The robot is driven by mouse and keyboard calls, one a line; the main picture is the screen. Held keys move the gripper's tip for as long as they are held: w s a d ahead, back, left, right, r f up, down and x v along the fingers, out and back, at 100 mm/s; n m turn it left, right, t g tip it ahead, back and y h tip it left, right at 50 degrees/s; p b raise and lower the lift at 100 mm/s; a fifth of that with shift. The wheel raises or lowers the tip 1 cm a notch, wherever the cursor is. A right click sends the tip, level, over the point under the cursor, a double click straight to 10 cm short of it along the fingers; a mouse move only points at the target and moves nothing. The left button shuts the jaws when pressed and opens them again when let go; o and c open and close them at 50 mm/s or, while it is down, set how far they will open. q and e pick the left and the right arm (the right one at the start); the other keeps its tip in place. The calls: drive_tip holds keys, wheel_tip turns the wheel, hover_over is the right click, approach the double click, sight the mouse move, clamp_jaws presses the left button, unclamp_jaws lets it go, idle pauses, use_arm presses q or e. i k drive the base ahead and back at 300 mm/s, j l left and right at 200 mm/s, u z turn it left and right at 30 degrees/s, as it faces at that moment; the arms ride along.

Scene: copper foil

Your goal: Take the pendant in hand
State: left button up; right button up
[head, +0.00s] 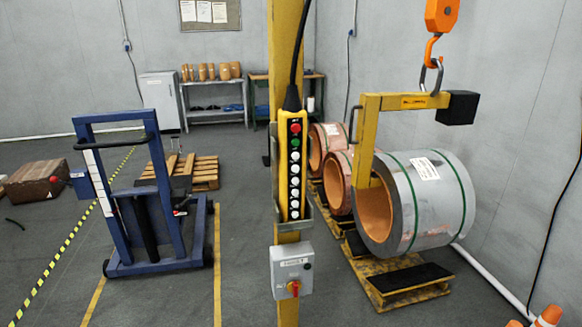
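The pendant (293,165) is a tall yellow-and-black control box with a red button at the top, a green one below it and several white ones under that. It hangs upright in a grey holder (307,213) on the front of a yellow post (286,60). A black cable rises from its top. Neither of my grippers shows in the head view.
A grey switch box with a red knob (293,289) is on the post below. To the right, a yellow C-hook (367,135) under an orange crane hook (440,15) reaches into a wrapped coil (445,200). A blue lift truck (140,120) stands left.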

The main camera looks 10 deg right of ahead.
sight(292, 112)
drive_tip(key=i+j+z, duration=0.2)
drive_tip(key=j, duration=0.25)
drive_tip(key=i+j+z, duration=0.2)
drive_tip(key=j, duration=0.3)
drive_tip(key=j+z, duration=0.15)
drive_tip(key=j, duration=0.35)
drive_tip(key=i+j+z, duration=0.2)
drive_tip(key=j, duration=0.35)
drive_tip(key=k, duration=0.1)
